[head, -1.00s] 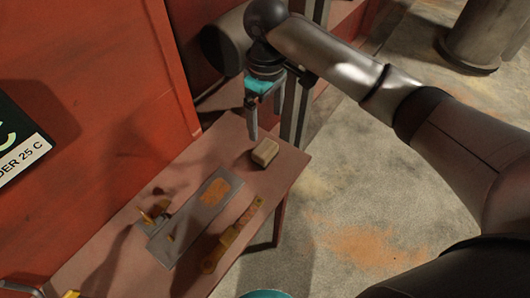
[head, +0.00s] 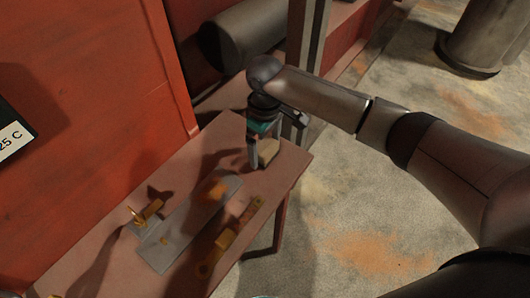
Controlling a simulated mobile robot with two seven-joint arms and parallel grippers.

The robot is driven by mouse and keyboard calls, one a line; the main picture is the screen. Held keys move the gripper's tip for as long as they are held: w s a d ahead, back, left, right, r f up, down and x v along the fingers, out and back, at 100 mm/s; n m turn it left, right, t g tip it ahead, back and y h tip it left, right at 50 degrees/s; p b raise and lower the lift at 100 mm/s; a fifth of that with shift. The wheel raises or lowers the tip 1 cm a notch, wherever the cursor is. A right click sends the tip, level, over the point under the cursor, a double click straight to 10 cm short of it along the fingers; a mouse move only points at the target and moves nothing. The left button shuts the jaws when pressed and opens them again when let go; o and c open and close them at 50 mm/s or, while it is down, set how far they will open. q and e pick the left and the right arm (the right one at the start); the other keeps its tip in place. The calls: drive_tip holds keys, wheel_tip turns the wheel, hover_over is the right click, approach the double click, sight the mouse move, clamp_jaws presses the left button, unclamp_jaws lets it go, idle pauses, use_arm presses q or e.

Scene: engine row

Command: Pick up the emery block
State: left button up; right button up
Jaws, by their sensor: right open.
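The emery block (head: 269,151) is a small tan block on the far right part of the reddish bench top (head: 279,173). My right gripper (head: 254,166) points down right at the block and covers its left part in the head view. Its jaws are open, and I cannot tell whether they are around the block or just beside it. My left gripper is not in view.
A grey metal plate (head: 178,240) with brass pieces lies on the bench, with a rusty wrench-like tool (head: 228,238) beside it. A red wall (head: 90,90) stands to the left. A dark upright post (head: 308,60) rises behind the bench.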

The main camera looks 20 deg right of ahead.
sight(265, 146)
drive_tip(key=shift+r, duration=0.1)
drive_tip(key=c, duration=1.2)
drive_tip(key=shift+c, duration=0.2)
wheel_tip(265, 146, up, 20)
drive_tip(key=p, duration=0.5)
